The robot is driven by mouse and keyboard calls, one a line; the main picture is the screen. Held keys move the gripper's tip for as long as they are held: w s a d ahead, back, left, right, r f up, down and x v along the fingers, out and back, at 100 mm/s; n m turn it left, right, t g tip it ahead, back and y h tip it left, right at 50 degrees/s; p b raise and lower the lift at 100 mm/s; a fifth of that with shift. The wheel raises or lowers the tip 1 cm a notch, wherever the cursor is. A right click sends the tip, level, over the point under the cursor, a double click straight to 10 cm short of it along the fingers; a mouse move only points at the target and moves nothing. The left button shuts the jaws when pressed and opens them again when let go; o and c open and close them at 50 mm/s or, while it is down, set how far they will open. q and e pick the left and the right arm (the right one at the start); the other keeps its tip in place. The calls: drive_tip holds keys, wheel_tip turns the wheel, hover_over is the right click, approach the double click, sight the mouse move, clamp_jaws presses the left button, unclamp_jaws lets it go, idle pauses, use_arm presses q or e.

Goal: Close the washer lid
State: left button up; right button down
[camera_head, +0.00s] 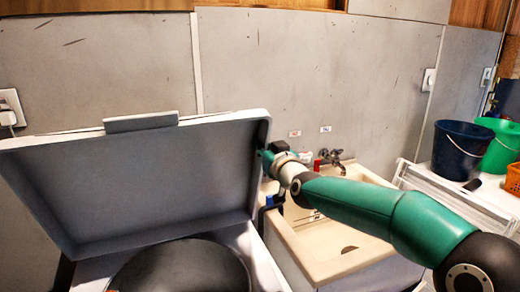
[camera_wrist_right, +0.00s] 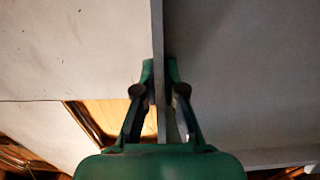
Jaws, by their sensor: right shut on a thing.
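The washer lid (camera_head: 135,180) stands raised, tilted back toward the wall, above the white washer with its dark round drum opening (camera_head: 180,270). My right arm reaches in from the right, and my right gripper (camera_head: 266,158) is at the lid's right edge. In the right wrist view, the right gripper (camera_wrist_right: 159,75) has one finger on each side of the thin lid edge (camera_wrist_right: 158,45) and is shut on it. In the head view the fingertips are partly hidden by the lid's side. My left gripper is not in view.
A beige sink (camera_head: 350,262) with a tap (camera_head: 332,157) stands right of the washer, under my right arm. A blue bucket (camera_head: 460,150), a green bucket (camera_head: 503,145) and an orange basket (camera_head: 513,178) stand far right. The wall is close behind the lid.

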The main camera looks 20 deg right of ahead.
drive_tip(key=s+f+b, duration=0.2)
drive_tip(key=s+b, duration=0.2)
drive_tip(key=s, duration=0.2)
drive_tip(key=shift+f, duration=0.15)
idle(0.3)
drive_tip(key=c, duration=1.3)
unclamp_jaws()
drive_tip(key=shift+s, duration=0.1)
drive_tip(key=o, duration=1)
drive_tip(key=shift+f, duration=0.1)
